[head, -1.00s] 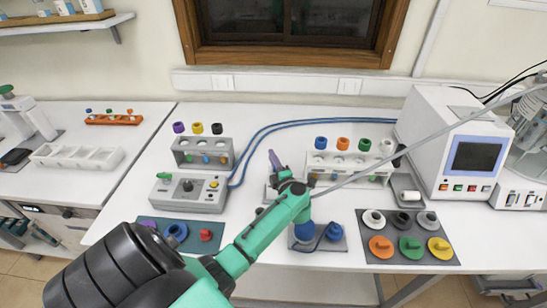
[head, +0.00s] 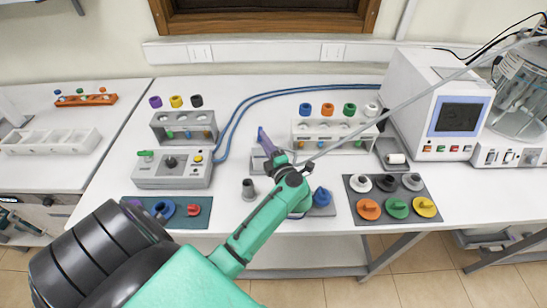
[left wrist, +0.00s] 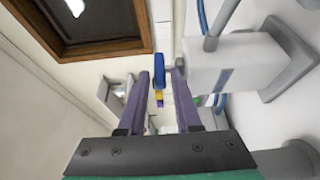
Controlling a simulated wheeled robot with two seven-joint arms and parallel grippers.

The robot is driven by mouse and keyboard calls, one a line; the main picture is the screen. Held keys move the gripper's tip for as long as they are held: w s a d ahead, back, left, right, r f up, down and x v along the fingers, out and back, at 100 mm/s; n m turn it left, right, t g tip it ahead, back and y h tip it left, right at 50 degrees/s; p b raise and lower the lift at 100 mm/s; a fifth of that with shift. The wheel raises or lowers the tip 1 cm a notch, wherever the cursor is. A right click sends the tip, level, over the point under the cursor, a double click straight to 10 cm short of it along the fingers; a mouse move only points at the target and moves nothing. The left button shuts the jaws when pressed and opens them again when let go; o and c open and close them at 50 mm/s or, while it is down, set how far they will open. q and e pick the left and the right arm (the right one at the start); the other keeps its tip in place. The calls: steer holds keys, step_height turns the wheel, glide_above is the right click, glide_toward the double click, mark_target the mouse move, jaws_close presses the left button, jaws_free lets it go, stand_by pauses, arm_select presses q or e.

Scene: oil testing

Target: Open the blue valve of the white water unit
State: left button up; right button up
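The white water unit (left wrist: 230,65) shows in the left wrist view as a white block with a grey pipe, right of the fingers. A blue piece that looks like its valve (left wrist: 160,70) shows between the two fingertips, with a gap on each side. My left gripper (head: 266,142) has purple fingers, shows beside a pale block in the head view, and hides part of it. It also shows in the left wrist view (left wrist: 160,78), open with nothing clamped. The blue valve cannot be made out in the head view. My right gripper is out of view.
A control box (head: 172,168) with a green lever stands left. Two racks (head: 184,127) (head: 333,135) with coloured caps stand behind. A mat of coloured knobs (head: 398,217) and a white machine with a screen (head: 437,108) are at right. A thin grey rod crosses the view.

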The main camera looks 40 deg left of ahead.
arm_select(q)
steer(key=b+v, duration=0.2)
steer(key=v, duration=0.5)
stand_by(0.3)
